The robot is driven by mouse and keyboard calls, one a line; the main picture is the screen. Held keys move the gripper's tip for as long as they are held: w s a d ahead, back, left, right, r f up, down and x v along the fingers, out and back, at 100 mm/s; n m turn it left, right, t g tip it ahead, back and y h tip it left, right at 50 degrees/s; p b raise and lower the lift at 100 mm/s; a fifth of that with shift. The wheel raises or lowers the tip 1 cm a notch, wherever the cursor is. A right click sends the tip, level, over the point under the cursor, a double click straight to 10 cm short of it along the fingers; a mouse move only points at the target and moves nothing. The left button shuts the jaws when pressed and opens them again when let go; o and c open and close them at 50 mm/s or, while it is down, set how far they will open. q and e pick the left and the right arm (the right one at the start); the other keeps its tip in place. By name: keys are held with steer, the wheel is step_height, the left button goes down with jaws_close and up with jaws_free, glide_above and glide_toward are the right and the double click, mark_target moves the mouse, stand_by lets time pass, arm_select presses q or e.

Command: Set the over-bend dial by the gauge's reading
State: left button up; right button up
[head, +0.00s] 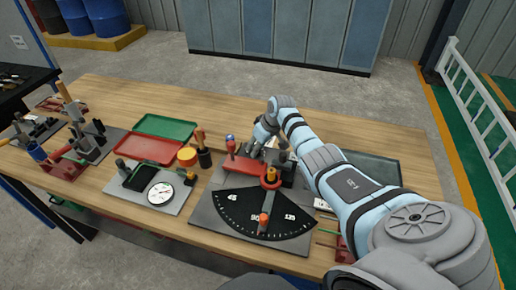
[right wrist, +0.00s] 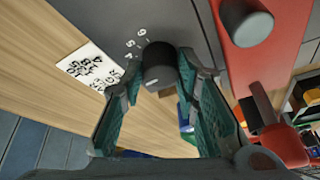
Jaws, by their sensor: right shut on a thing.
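The over-bend dial is a black knob (right wrist: 160,66) with a pale index line, on a grey plate with small printed numbers beside it in the right wrist view. My right gripper (right wrist: 158,70) is shut on this knob, one finger on each side. In the head view the right gripper (head: 257,148) is at the back of the bending rig, and I cannot make out the knob there. The gauge (head: 160,192) has a round white face and lies on a grey plate left of the rig; its reading is too small to tell. My left gripper is not in view.
A white card (right wrist: 88,66) with printed figures lies beside the grey plate. The rig has a black angle scale (head: 238,210), a red arm (head: 244,168) and an orange-topped peg (head: 263,222). Red (head: 148,148) and green (head: 167,127) trays lie at left.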

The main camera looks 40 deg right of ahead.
steer(key=n+b, duration=0.1)
steer(key=b, duration=0.1)
steer(key=n+y+b, duration=0.1)
steer(key=n+b, duration=0.1)
steer(key=shift+w+f, duration=0.15)
steer(key=shift+f, duration=0.1)
steer(key=shift+r+n+g+y+b, duration=0.2)
steer(key=shift+n+g+y+b, duration=0.2)
steer(key=shift+n+b, duration=0.75)
steer(key=o, duration=0.9)
steer(key=shift+o, duration=1.2)
steer(key=shift+w+f, duration=0.1)
steer(key=shift+w, duration=0.05)
